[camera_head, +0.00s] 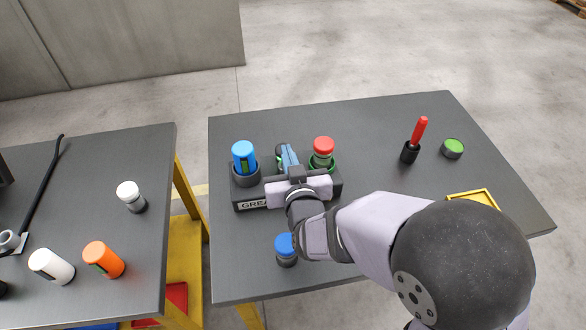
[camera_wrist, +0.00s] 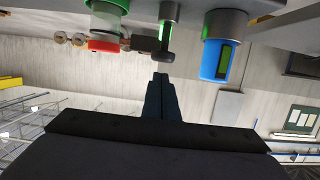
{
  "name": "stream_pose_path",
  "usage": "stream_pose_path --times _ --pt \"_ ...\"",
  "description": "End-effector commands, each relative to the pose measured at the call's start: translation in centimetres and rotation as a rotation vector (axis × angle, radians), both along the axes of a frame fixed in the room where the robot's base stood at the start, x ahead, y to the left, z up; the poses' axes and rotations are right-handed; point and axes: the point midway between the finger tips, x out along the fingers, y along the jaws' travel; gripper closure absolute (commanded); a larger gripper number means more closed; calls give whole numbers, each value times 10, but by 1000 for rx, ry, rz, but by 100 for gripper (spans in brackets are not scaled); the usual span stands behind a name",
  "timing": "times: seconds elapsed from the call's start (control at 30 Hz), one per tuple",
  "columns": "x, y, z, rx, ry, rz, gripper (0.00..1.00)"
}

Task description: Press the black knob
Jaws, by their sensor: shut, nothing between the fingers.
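The black knob (camera_wrist: 167,57) sits on a short stem with a green glowing strip, between a red-capped jar and a blue bottle in the wrist view. In the head view my gripper (camera_head: 288,151) is over the middle of the dark station labelled "GREA..." (camera_head: 238,204).
The blue bottle (camera_head: 243,158) and red-capped jar (camera_head: 323,150) flank my gripper closely. A blue-capped container (camera_head: 286,247) stands in front. A red-handled tool (camera_head: 418,133), a green-topped tin (camera_head: 453,148) and a yellow tray (camera_head: 470,193) are at right. A second table (camera_head: 90,175) is at left.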

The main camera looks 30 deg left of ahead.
Motion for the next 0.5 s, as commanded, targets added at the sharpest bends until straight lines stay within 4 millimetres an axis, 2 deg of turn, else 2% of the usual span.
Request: stream_pose_path --times 0.2,0.5 --pt "-26 -24 10 5 -4 3 100" --pt "-46 -45 18 5 -5 2 100"
